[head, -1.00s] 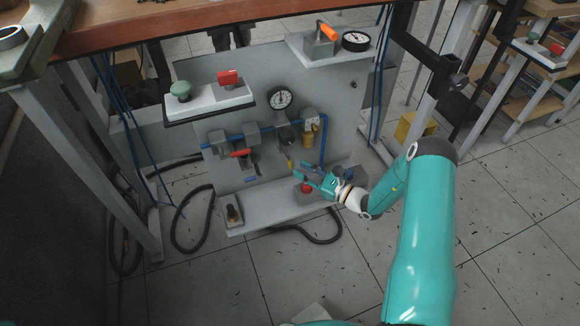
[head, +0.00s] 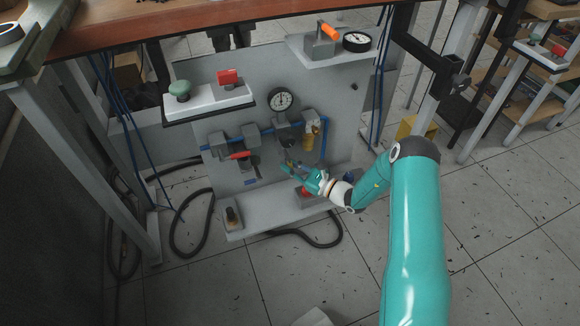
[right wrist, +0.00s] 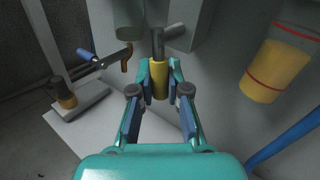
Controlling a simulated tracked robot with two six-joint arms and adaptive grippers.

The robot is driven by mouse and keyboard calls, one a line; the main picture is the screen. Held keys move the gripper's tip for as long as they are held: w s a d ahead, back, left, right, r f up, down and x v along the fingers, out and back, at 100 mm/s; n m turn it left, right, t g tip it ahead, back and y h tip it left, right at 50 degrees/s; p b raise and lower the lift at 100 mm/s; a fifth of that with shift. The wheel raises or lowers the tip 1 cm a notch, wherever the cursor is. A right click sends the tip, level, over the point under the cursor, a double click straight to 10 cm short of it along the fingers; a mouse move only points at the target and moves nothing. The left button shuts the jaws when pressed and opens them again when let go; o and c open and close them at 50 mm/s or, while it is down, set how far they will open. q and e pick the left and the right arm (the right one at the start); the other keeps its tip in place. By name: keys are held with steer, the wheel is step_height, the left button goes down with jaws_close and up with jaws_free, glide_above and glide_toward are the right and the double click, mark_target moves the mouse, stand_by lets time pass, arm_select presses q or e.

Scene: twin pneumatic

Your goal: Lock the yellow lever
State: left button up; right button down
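The yellow lever (right wrist: 159,79) shows in the right wrist view, hanging down from a grey valve stem. My right gripper (right wrist: 160,72) has its two fingers on either side of the lever, with a narrow gap seeming to remain at each side. In the head view the right gripper (head: 286,168) is at the lower middle of the grey panel (head: 342,110), and its fingers largely hide the lever there. Whether the fingers touch the lever is hard to tell. My left gripper is not in view.
A red-handled valve (head: 240,155) is left of the gripper. A yellow filter bowl (right wrist: 275,72) and blue tube (right wrist: 285,140) are close on the right. A red button (head: 305,192) sits below on the ledge (head: 262,212). A gauge (head: 283,100) is above.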

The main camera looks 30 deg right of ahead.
steer(key=shift+a+f+m+t+b, duration=0.2)
steer(key=shift+f+m+t+b, duration=0.1)
steer(key=shift+m+b, duration=0.1)
steer(key=shift+a+r+m+t, duration=0.2)
steer(key=shift+m+t, duration=0.1)
steer(key=shift+m, duration=0.3)
steer(key=c, duration=1.4)
jaws_free()
steer(key=v, duration=1.2)
steer(key=shift+w+d, duration=0.1)
steer(key=shift+w, duration=0.05)
